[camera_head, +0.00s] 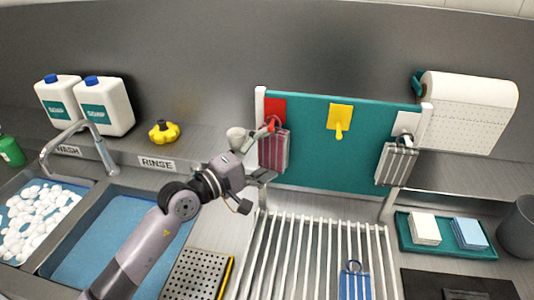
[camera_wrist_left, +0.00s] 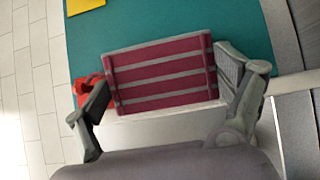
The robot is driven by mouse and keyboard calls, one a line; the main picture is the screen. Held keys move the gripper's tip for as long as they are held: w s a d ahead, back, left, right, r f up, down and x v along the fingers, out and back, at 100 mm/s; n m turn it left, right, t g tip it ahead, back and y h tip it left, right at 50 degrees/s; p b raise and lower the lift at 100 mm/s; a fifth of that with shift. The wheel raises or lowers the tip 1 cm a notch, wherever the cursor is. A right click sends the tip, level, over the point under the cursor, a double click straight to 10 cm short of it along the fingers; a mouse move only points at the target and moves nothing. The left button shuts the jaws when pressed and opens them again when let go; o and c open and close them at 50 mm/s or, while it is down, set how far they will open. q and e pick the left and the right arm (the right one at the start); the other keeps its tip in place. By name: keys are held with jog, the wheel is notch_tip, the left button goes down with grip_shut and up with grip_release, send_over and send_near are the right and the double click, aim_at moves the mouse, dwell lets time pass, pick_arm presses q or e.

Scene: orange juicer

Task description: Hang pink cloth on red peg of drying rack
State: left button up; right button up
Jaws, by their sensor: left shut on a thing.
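The pink cloth (camera_head: 274,152), striped pink and grey, hangs upright against the left end of the teal board of the drying rack (camera_head: 310,155). The red peg (camera_head: 273,110) is on a red plate at the board's upper left, just above the cloth. A dark loop shows at the peg; I cannot tell whether it is around it. My left gripper (camera_head: 264,154) is at the cloth, shut on it. In the left wrist view the cloth (camera_wrist_left: 160,75) is between the fingers (camera_wrist_left: 165,88), with red (camera_wrist_left: 88,84) behind the left finger. My right gripper is not in view.
A yellow peg (camera_head: 340,120) is bare at the board's middle. A grey striped cloth (camera_head: 397,162) hangs at the right peg. A blue cloth (camera_head: 354,284) lies on the white slatted rack (camera_head: 290,245). Two sink basins, soap jugs (camera_head: 105,105) and a yellow knob-shaped object (camera_head: 163,132) are left.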

pick_arm(q)
jog(key=o, duration=0.9)
jog(key=shift+w+f, duration=0.1)
jog(key=v, duration=1.2)
